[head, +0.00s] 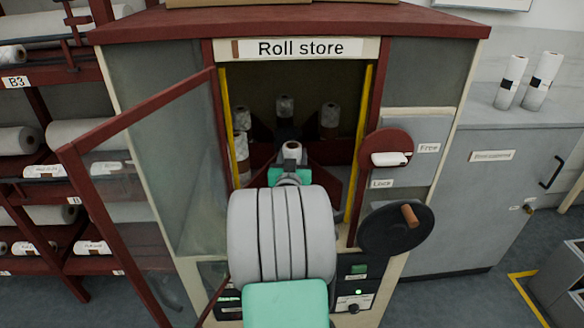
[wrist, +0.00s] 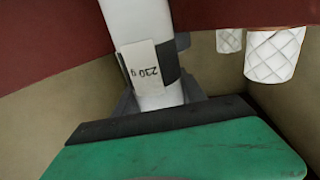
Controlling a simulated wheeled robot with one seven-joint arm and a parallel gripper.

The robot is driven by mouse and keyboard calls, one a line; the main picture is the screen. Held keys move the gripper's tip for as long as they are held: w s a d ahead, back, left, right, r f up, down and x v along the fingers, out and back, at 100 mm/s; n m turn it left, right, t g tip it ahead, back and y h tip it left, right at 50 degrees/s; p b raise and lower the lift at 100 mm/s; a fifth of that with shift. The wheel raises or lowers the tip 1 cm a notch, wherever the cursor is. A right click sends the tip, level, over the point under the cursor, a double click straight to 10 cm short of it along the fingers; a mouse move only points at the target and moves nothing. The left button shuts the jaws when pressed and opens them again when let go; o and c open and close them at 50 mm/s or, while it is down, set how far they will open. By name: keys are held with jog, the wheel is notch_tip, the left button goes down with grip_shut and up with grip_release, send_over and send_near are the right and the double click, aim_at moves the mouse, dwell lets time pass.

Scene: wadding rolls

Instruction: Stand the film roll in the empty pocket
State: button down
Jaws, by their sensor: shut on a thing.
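My gripper (head: 290,168) reaches into the open roll store (head: 303,48), shut on a smooth white roll, the film roll (head: 292,151). In the wrist view the film roll (wrist: 140,30) stands between the dark fingers (wrist: 185,82) and bears a label reading 230 g. It looks roughly upright, slightly tilted in that view. Its lower end is hidden by my gripper. Dark red dividers (head: 262,158) part the store into pockets. Patterned rolls stand at the back (head: 330,116) and left (head: 241,117). I cannot make out the empty pocket's floor behind my arm.
The glass door (head: 135,160) stands open to the left. A red lever plate (head: 384,145) with Free and Lock labels and a black crank wheel (head: 396,228) are right of the opening. Yellow strips (head: 364,130) edge it. Patterned rolls also show at right in the wrist view (wrist: 275,52).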

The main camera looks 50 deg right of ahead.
jog(key=shift+f, duration=1.45)
jog(key=shift+f+b, duration=0.15)
jog(key=shift+b, duration=0.2)
jog(key=c, duration=0.7)
grip_release()
jog(key=shift+o, duration=0.2)
jog(key=v, duration=1.2)
jog(key=shift+b, duration=0.4)
